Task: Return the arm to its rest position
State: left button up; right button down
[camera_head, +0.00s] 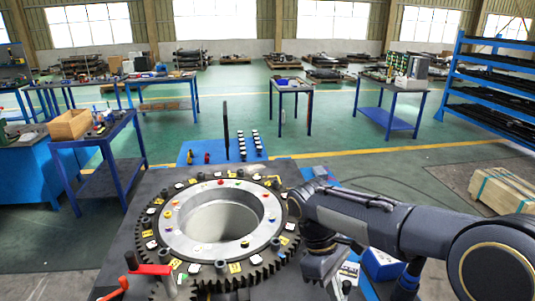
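My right arm comes in from the right edge and reaches over the right side of a large toothed ring (165,262) on a dark work surface. Its end, with my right gripper (318,266), points down beside the ring's right edge. The fingers are dark and mostly hidden by the wrist, so I cannot tell if they are open or hold anything. My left arm and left gripper are not in view.
The ring has a light metal inner collar (180,242) with coloured plugs. A red-handled part (150,270) stands at its lower left. A blue mat (190,148) with small parts lies behind. A blue box (383,265) is under my arm. A wooden crate (503,188) sits right.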

jog(key=s+d+m+t+y, duration=0.3)
jog(key=s+m+t, duration=0.1)
jog(key=s, duration=0.4)
jog(key=s+d+m+t+y, duration=0.3)
jog(key=s+m+t+y, duration=0.1)
jog(key=s+m, duration=0.3)
jog(key=shift+s+d+m+t, duration=0.3)
jog(key=shift+s+d+t, duration=0.15)
jog(key=shift+s, duration=0.45)
